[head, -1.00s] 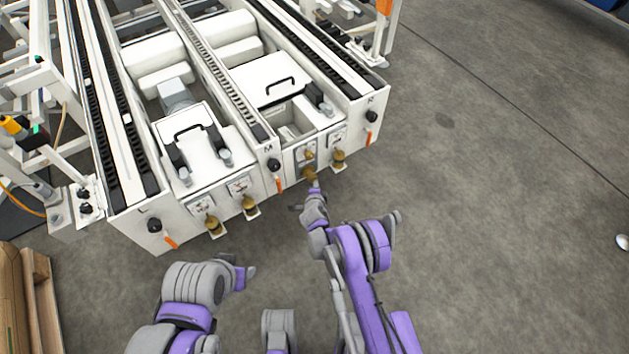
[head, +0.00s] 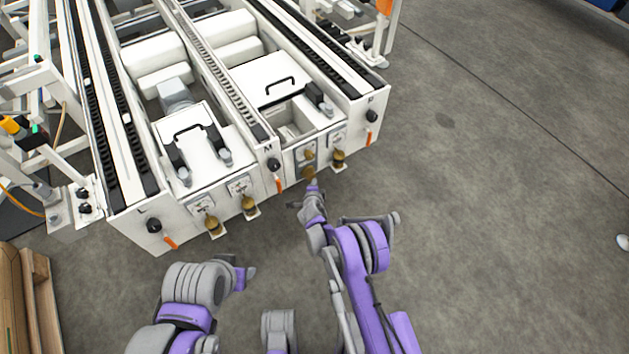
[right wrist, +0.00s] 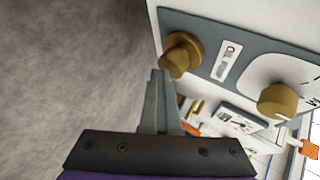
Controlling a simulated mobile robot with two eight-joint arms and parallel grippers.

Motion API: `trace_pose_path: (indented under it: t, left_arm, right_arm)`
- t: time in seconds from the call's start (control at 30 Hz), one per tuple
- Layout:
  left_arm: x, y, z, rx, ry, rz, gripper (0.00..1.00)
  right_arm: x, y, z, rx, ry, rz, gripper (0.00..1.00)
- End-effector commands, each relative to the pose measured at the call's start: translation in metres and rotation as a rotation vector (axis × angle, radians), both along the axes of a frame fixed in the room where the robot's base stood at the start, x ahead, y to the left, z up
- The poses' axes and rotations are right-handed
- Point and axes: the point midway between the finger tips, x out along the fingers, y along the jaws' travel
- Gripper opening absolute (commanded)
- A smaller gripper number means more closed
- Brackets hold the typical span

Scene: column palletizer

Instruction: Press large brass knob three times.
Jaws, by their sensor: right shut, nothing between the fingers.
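The brass knob (head: 310,173) low on the front panel of the white machine is right ahead of my right gripper (head: 313,186). In the right wrist view, this round, flanged brass knob (right wrist: 180,55) sits on a grey plate with a small label. My right gripper's fingers (right wrist: 159,73) are shut and empty, with their tips close to the knob; I cannot tell whether they touch it. A second brass knob (right wrist: 277,100) sits on a white dial plate to the right. My left gripper (head: 246,275) is low in the head view, away from the machine, and its jaws are unclear.
More brass knobs show on the front: one (head: 338,158) to the right and two more (head: 249,205) on the left unit. Black knobs (head: 273,165) and orange handles (head: 279,184) stick out nearby. The grey floor (head: 480,220) on the right is clear.

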Motion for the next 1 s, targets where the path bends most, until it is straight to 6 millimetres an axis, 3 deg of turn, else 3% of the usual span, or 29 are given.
trace_pose_path:
  t: [0.53, 1.0]
  left_arm:
    - [0.000, 0.000, 0.000, 0.000, 0.000, 0.000, 0.50]
    - [-0.001, 0.000, 0.007, 0.000, -0.001, 0.000, 0.50]
  right_arm:
    - [0.001, 0.002, 0.000, 0.002, -0.002, 0.003, 0.00]
    - [-0.020, -0.013, 0.001, 0.001, -0.002, 0.002, 0.00]
